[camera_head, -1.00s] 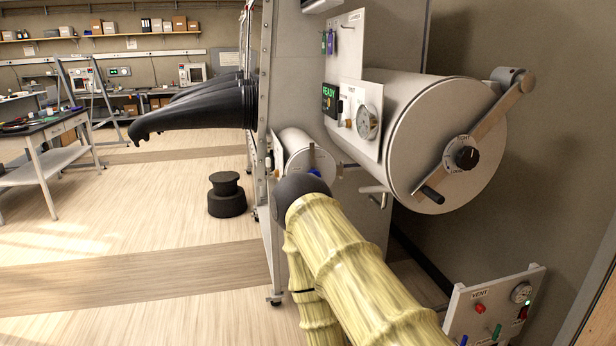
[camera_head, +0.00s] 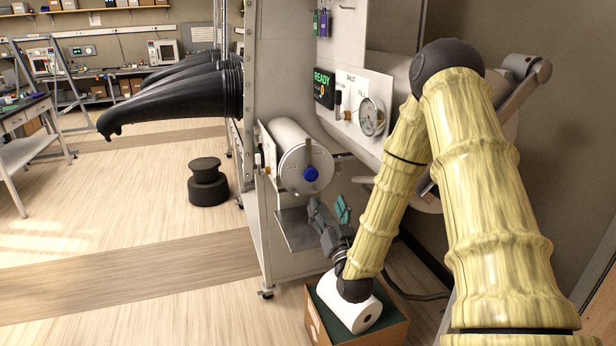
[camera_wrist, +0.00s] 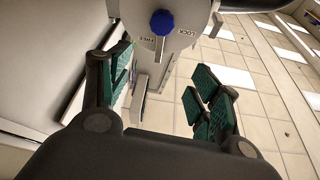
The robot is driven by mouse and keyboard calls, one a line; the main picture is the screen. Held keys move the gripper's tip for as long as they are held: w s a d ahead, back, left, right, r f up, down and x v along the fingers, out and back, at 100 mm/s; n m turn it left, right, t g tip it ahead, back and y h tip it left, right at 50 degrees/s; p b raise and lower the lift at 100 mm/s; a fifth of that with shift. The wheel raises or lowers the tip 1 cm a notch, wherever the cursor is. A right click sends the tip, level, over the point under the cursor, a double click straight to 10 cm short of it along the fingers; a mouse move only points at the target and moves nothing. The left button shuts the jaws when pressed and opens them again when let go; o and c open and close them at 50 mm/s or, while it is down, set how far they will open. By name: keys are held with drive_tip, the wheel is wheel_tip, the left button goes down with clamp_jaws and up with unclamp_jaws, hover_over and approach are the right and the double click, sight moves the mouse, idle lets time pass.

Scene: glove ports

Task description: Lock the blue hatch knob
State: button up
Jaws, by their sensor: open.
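The blue hatch knob (camera_head: 311,174) sits on the round end of a small white cylinder hatch (camera_head: 303,158) at the middle of the head view. In the wrist view the blue knob (camera_wrist: 162,22) is at the top centre, between the words FREE and LOCK, with a light pointer reaching down from it. My gripper (camera_head: 329,207) is open and empty, just below and right of the hatch. In the wrist view its green-padded fingers (camera_wrist: 165,92) are spread wide, with the knob beyond them, apart from both.
A larger white cylinder (camera_head: 400,75) stands up and right, partly hidden by my arm. Black gloves (camera_head: 180,90) stick out left.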

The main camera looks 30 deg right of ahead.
sight(312, 178)
drive_tip(key=w+d+p, duration=0.1)
drive_tip(key=w, duration=0.3)
drive_tip(key=w+d+r+p, duration=0.1)
drive_tip(key=w+d+p, duration=0.1)
drive_tip(key=w, duration=0.3)
drive_tip(key=w+d+p, duration=0.1)
drive_tip(key=w+p, duration=0.1)
drive_tip(key=w, duration=0.3)
drive_tip(key=shift+d+r, duration=0.2)
drive_tip(key=shift+c, duration=0.3)
clamp_jaws()
